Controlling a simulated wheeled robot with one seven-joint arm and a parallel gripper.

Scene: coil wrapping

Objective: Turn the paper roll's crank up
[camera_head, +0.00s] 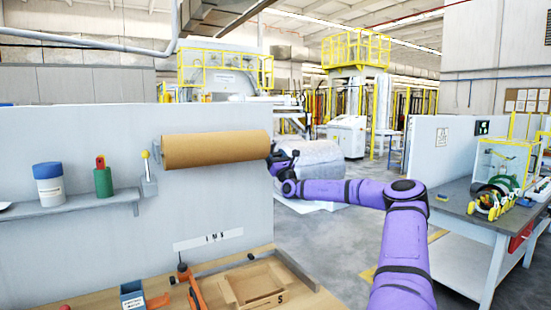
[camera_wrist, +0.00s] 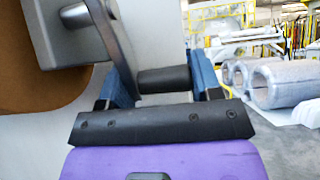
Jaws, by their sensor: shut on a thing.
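The brown paper roll (camera_head: 215,149) is mounted sideways on the grey wall panel in the head view. Its edge also shows at the left of the wrist view (camera_wrist: 30,60). The metal crank arm (camera_wrist: 108,45) runs down from the roll's grey end bracket (camera_wrist: 62,95) to a dark cylindrical handle (camera_wrist: 163,80). My gripper (camera_wrist: 165,85) is at the handle, with its blue fingers on either side of it, shut on it. In the head view my gripper (camera_head: 277,160) is at the roll's right end, where the crank is mostly hidden.
A shelf (camera_head: 80,209) on the panel holds a white-and-blue jar and a green container. Below is a wooden bench with an open box (camera_head: 232,292) and an orange clamp. A side table (camera_head: 455,205) stands at right. Wrapped coils (camera_wrist: 265,80) stand behind on open floor.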

